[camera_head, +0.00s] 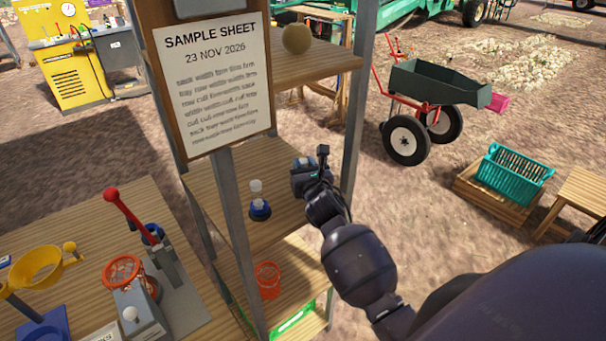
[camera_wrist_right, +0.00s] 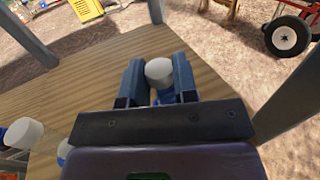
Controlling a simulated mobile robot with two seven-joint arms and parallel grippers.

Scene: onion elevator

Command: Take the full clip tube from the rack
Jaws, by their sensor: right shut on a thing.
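The rack has grey metal posts and wooden shelves; its middle shelf (camera_head: 222,190) also shows in the right wrist view (camera_wrist_right: 90,75). My right gripper (camera_head: 308,172) is over the right part of that shelf. In the right wrist view, its fingers (camera_wrist_right: 157,80) are shut on a tube with a white cap (camera_wrist_right: 160,70) and some blue below it. Most of this tube is hidden by the fingers, so its contents cannot be told. Another white-topped tube (camera_head: 257,192) stands in a blue base on the same shelf, left of the gripper. My left gripper is not in view.
A sample sheet board (camera_head: 212,85) hangs at the rack's front, and a grey post (camera_head: 238,230) stands below it. An orange basket (camera_head: 267,275) is on the lower shelf. A bench (camera_head: 75,240) with a red-handled press (camera_head: 150,240) stands at the left. A wheelbarrow (camera_head: 435,85) is behind.

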